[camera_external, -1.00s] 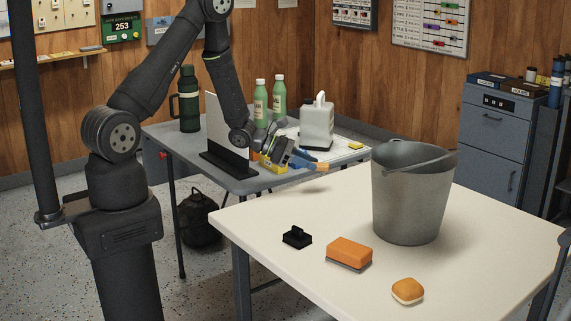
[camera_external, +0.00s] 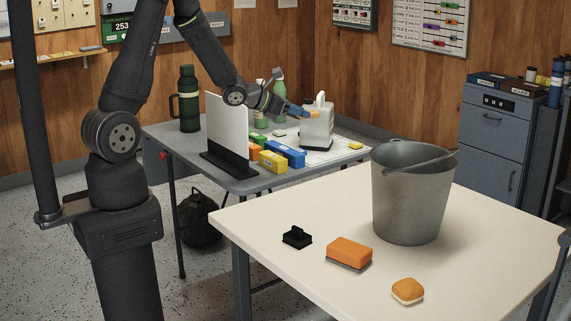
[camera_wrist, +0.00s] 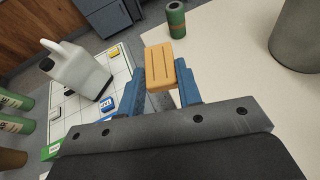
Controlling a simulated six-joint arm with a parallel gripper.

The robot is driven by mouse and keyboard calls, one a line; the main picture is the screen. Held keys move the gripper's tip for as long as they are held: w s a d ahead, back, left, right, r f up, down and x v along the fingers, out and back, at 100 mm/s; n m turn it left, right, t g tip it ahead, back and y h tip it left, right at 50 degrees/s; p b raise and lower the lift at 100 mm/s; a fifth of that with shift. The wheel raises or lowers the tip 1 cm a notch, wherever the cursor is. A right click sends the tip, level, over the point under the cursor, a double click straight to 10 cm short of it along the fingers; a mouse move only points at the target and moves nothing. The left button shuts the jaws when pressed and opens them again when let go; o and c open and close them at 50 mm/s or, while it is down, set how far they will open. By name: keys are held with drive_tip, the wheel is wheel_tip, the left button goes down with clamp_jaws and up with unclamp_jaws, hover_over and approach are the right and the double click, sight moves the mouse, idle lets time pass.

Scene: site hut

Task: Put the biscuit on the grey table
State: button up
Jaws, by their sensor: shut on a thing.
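The biscuit (camera_wrist: 164,68), a tan-orange block with grooves along its top, is held between the blue fingers of my gripper (camera_wrist: 161,82) in the wrist view. In the external view my gripper (camera_external: 298,111) is raised near the white jug, and only a small part of the biscuit (camera_external: 311,114) shows at its tips. The grey table (camera_external: 183,148) stands at the back left, behind the pale table. The biscuit is in the air. I cannot tell whether it is above the grey table's top or past its edge.
Green bottles (camera_external: 279,88), a white jug (camera_external: 317,127), a white upright panel (camera_external: 228,130), a flask (camera_external: 189,98) and blue and yellow boxes (camera_external: 285,152) crowd the grey table. The pale table (camera_external: 300,205) holds a bucket (camera_external: 408,205), an orange sponge (camera_external: 349,252) and a bun (camera_external: 407,290).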

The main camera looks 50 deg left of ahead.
idle(0.3)
drive_tip(key=r, duration=0.3)
drive_tip(key=a+r, duration=0.1)
drive_tip(key=r, duration=0.1)
drive_tip(key=shift+w+r, duration=0.15)
drive_tip(key=shift+w, duration=0.1)
drive_tip(key=w+a+r+n+y, duration=0.1)
drive_tip(key=w+a, duration=0.2)
drive_tip(key=a, duration=0.5)
drive_tip(key=w+a+y, duration=0.1)
drive_tip(key=w+a, duration=0.1)
drive_tip(key=a, duration=0.6)
drive_tip(key=s+a+f+n+y, duration=0.1)
drive_tip(key=s+a, duration=0.2)
drive_tip(key=a, duration=1.2)
drive_tip(key=s+a+n+y, duration=0.1)
drive_tip(key=s+a, duration=0.1)
drive_tip(key=a, duration=1.3)
drive_tip(key=shift+f, duration=12.35)
drive_tip(key=shift+f, duration=0.6)
